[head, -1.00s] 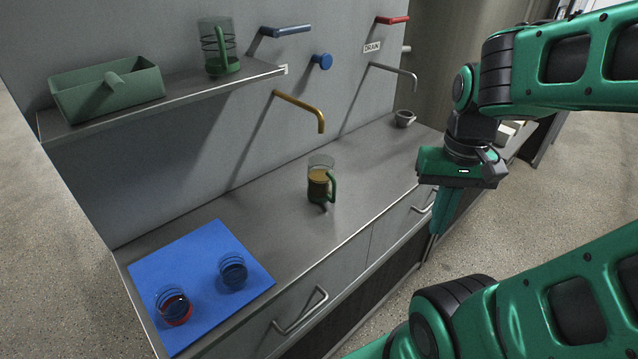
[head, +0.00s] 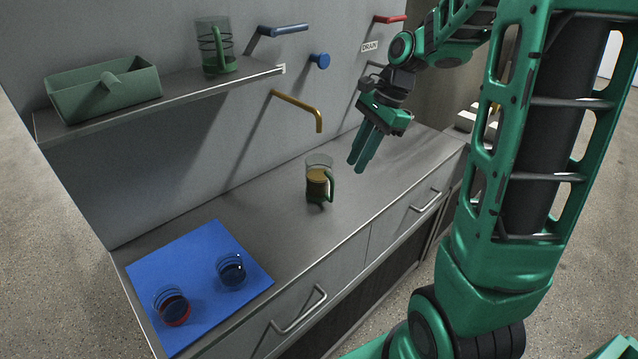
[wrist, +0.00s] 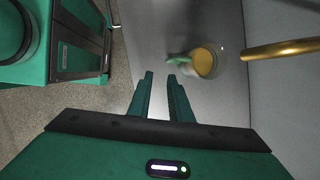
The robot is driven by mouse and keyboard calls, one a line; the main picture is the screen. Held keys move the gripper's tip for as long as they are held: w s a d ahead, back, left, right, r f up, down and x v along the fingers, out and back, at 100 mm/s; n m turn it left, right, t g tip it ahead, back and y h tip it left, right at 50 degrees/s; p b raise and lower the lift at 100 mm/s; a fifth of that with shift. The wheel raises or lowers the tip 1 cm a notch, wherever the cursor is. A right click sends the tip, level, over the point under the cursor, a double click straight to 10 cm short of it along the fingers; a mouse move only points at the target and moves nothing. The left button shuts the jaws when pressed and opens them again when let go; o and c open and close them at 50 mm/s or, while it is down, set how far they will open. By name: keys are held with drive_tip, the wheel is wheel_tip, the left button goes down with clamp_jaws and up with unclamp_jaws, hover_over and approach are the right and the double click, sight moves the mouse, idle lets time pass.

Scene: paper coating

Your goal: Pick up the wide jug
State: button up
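A clear jug (head: 317,180) with amber liquid and a green handle stands upright on the counter below the brass spout. In the wrist view, the jug (wrist: 204,63) is just beyond the fingers and to the right, its handle pointing left. Another clear jug (head: 215,47), with dark rings and a green handle, stands on the wall shelf. I cannot tell for sure which one is the wide jug. My gripper (head: 357,167) is above the counter, right of the amber jug and apart from it. In the wrist view its fingers (wrist: 160,76) are apart with nothing between them.
A blue mat (head: 187,255) at the front left holds two dark-ringed glasses (head: 231,270) (head: 172,307). A green bin (head: 105,92) sits on the shelf (head: 190,91). The brass spout (head: 299,108) juts out above the counter (head: 265,200), which is bare around the amber jug.

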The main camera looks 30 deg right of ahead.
sight(323, 183)
drive_tip(key=shift+m+y, duration=0.4)
drive_tip(key=shift+m, duration=0.4)
drive_tip(key=x, duration=0.4)
drive_tip(key=w+x, duration=0.1)
drive_tip(key=x, duration=0.3)
drive_tip(key=w+x, duration=0.1)
drive_tip(key=x, duration=0.2)
drive_tip(key=shift+w+a+f, duration=0.15)
drive_tip(key=shift+f, duration=0.15)
clamp_jaws()
